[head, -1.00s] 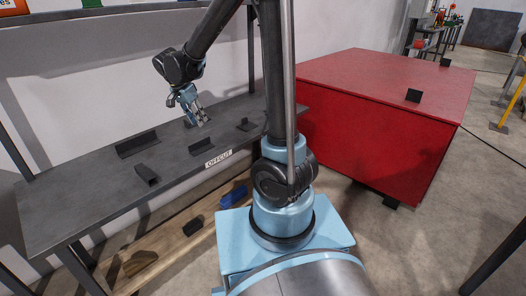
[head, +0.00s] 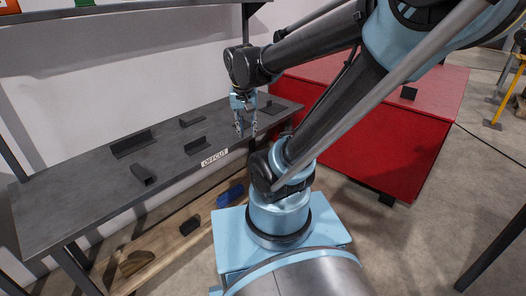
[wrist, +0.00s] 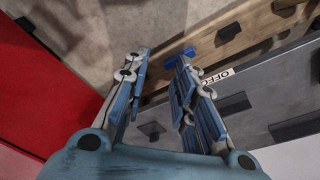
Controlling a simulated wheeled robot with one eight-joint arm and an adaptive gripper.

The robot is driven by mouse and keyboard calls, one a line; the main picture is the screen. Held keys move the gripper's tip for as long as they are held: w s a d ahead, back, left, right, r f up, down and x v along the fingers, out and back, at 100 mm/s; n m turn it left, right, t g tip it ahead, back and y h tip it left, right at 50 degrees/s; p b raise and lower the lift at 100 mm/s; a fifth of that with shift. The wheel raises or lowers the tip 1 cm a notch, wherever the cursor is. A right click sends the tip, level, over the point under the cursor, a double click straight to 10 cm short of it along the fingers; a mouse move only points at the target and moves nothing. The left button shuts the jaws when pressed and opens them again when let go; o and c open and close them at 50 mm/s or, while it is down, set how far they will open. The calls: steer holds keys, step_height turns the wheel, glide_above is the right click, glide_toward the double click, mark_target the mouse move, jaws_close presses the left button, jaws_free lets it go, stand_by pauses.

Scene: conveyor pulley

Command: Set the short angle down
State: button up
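Several dark angle pieces lie on the grey shelf top; which one is the short angle I cannot tell for sure. One angle (head: 197,146) lies behind the OFFCUT label, one (head: 192,121) farther back, and a smaller one (head: 271,107) near the right end. A longer angle (head: 132,143) lies at the left. My gripper (head: 246,135) hangs over the right part of the shelf, fingers down. In the wrist view the gripper (wrist: 158,57) is open, with nothing held between its fingers. One angle (wrist: 232,103) shows right of the fingers, and a dark piece (wrist: 150,130) shows between them.
The OFFCUT label (head: 215,158) is on the front edge of the shelf (head: 75,200). A square tube (head: 143,174) lies front left. A blue piece (head: 230,195) and a dark block (head: 189,226) lie on the lower board.

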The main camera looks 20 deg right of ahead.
steer(key=s+d+f+n+y, duration=0.1)
steer(key=s+d+f+n, duration=0.2)
steer(key=s+f, duration=0.2)
steer(key=s, duration=0.3)
steer(key=shift+d, duration=0.4)
steer(key=shift+s, duration=0.1)
steer(key=shift+w+f, duration=0.2)
steer(key=shift+w, duration=0.2)
